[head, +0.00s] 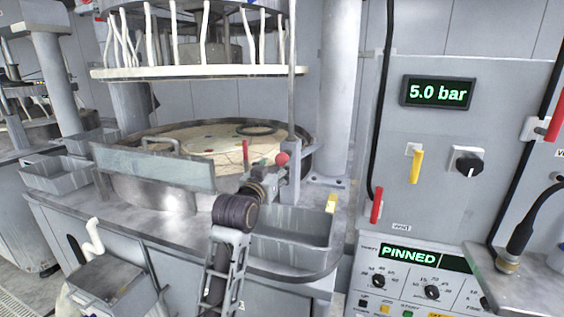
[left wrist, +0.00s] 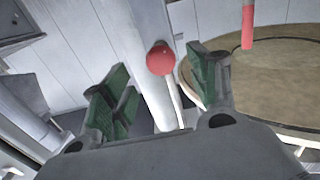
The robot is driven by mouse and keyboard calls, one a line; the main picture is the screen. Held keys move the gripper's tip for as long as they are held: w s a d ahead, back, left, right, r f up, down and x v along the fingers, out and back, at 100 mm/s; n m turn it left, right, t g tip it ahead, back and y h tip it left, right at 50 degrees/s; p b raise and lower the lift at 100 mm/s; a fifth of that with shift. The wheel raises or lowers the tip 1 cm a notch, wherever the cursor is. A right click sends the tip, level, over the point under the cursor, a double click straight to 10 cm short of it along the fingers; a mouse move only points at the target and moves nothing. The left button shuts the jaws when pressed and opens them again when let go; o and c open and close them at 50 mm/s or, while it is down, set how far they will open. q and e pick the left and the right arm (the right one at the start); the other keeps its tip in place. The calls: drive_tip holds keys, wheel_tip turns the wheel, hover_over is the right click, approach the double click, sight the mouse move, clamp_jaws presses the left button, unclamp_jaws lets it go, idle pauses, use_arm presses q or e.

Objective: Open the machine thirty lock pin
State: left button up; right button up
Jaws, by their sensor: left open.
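The lock pin shows as a red ball knob (head: 282,158) on a thin pale rod, beside the post at the right edge of the round platen. In the left wrist view the red knob (left wrist: 161,58) appears between the two green-padded fingers, with its rod running down toward the palm. My left gripper (head: 272,174) is open and close to the knob; the fingers are apart and not closed on it. Its fingertips are small and partly hidden in the head view. A green display (head: 412,256) on the right cabinet reads PINNED. My right gripper is not in view.
A red upright handle (head: 245,153) stands just left of the knob. The round platen (head: 205,143) lies behind a clear guard (head: 150,168). A grey bin (head: 290,232) is below right. The cabinet holds a 5.0 bar display (head: 437,93) and a yellow lever (head: 416,166).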

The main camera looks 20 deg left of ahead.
sight(280, 163)
use_arm(q)
drive_tip(key=shift+w+d, duration=0.1)
drive_tip(key=shift+w, duration=3.6)
